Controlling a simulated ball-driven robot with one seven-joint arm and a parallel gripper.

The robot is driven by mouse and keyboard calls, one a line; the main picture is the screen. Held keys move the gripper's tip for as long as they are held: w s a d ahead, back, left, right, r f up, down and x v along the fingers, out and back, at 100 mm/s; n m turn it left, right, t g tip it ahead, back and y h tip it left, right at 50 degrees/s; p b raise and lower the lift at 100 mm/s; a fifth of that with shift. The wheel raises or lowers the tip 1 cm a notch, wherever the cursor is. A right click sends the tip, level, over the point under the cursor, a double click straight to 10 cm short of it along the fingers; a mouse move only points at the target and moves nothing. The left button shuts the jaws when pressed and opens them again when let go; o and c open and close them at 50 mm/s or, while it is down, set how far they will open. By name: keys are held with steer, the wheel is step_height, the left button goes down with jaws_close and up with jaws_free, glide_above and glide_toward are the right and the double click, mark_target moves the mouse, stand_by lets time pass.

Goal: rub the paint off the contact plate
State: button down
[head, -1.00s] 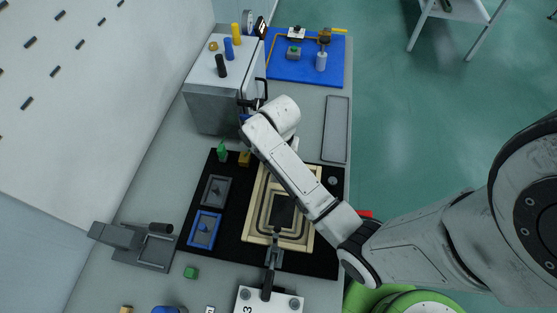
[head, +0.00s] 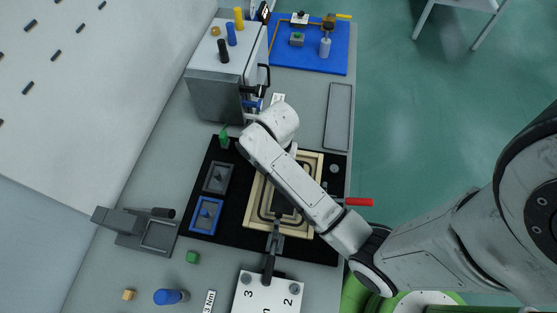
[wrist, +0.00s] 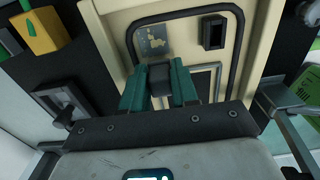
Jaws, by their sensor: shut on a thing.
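The contact plate (wrist: 153,40) is a small grey-tan square with darker blotches of paint, set on the cream panel (wrist: 118,12) inside a dark groove. My gripper (wrist: 159,92), with two teal fingers, is shut on a dark block (wrist: 160,76). The block is just below the plate in the wrist view; I cannot tell whether they touch. In the head view the cream panel (head: 313,163) lies on a black mat, partly under my arm. My fingers and the plate are hidden there.
A black socket-like part (wrist: 213,32) stands right of the plate. A yellow block (wrist: 43,32) is at upper left. A toggle clamp (head: 274,245) holds the panel's near edge. A red handle (head: 358,202) sticks out right. A grey cabinet (head: 216,98) stands behind.

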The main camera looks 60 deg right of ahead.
steer(key=shift+w+d+f, duration=0.1)
steer(key=shift+w+d, duration=0.25)
steer(key=shift+d, duration=0.55)
steer(key=shift+w+d, duration=0.3)
steer(key=shift+d, duration=0.55)
steer(key=shift+w+d+f, duration=0.1)
steer(key=shift+w+d, duration=0.25)
steer(key=shift+d, duration=0.55)
steer(key=shift+w+d+r, duration=0.1)
steer(key=shift+d, duration=0.15)
steer(key=shift+d+r, duration=0.1)
steer(key=shift+w+d+r, duration=0.15)
steer(key=shift+r, duration=0.4)
steer(key=shift+d+r, duration=0.25)
steer(key=shift+r, duration=0.6)
steer(key=shift+a+r, duration=0.2)
steer(key=shift+r, duration=0.55)
steer(key=shift+a+r, duration=0.2)
steer(key=shift+r, duration=0.5)
steer(key=shift+a, duration=0.1)
